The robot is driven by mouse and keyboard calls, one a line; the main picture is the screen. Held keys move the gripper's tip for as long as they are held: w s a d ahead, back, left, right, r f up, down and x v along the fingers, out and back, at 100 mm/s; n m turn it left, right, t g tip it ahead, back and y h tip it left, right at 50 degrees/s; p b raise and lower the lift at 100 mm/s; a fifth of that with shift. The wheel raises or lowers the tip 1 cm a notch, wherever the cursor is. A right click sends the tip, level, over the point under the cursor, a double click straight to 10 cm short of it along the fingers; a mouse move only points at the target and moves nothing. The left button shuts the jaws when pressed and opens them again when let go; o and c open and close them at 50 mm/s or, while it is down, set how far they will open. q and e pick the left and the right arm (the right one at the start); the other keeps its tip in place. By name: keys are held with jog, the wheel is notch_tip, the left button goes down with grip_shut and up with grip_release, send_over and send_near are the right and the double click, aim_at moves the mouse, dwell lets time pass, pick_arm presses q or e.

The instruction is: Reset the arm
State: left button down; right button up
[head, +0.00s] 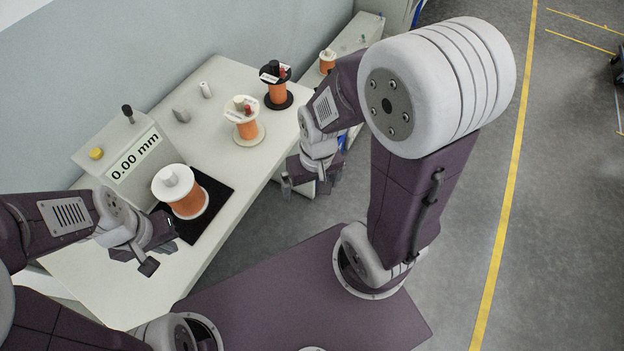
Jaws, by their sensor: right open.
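My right gripper (307,184) is in the air off the right edge of the table, its fingers apart with nothing seen between them. My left gripper (160,246) is over the table's front left part, beside the black mat. Its fingers are small and partly hidden, so I cannot tell how far apart they are. No object shows in it.
A white-topped orange spool (187,203) stands on a black mat (218,190) by a gauge box (130,150) reading 0.00 mm. Two more orange spools (246,130) (277,94) stand farther back on the white table (150,300). Open floor lies right.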

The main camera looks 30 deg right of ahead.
jog(key=shift+w+d+r+n, duration=0.2)
jog(key=shift+w+d+n, duration=0.15)
jog(key=shift+w+n, duration=0.1)
pick_arm(q)
jog(key=shift+r, duration=0.1)
pick_arm(e)
jog(key=shift+r, duration=0.1)
pick_arm(q)
notch_tip(320, 180, up, 4)
jog(key=p, duration=0.4)
pick_arm(e)
notch_tip(320, 180, up, 4)
jog(key=shift+f, duration=0.1)
